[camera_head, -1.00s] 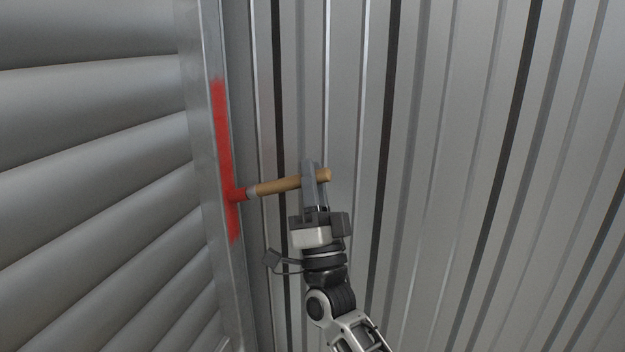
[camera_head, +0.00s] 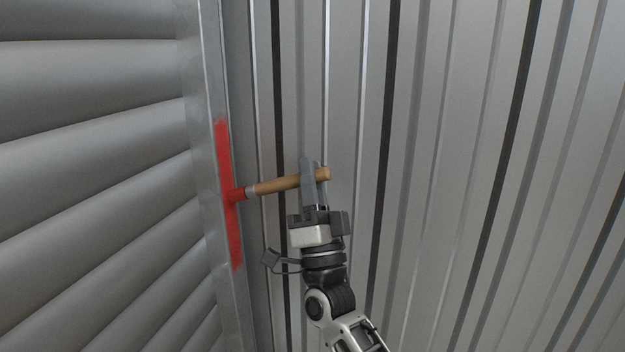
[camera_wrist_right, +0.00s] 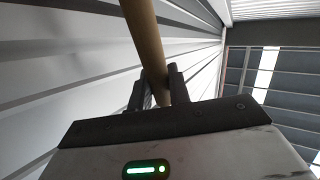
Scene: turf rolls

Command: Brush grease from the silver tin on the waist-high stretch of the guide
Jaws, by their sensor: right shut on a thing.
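The guide (camera_head: 208,110) is a grey metal upright strip at the left in the head view. A long red grease streak (camera_head: 229,220) lies along it. My right gripper (camera_head: 314,176) is shut on the wooden handle of the brush (camera_head: 278,185), which lies nearly level and points left. Its red-coated bristles (camera_head: 237,194) touch the streak around its middle. In the right wrist view the brush handle (camera_wrist_right: 146,40) passes between the fingers (camera_wrist_right: 156,88). The silver tin and my left gripper are not in view.
A grey slatted roller shutter (camera_head: 90,150) fills the left side, next to the guide. A ribbed metal wall (camera_head: 450,150) stands behind and to the right of my right arm. The right wrist view shows a roof structure (camera_wrist_right: 270,70).

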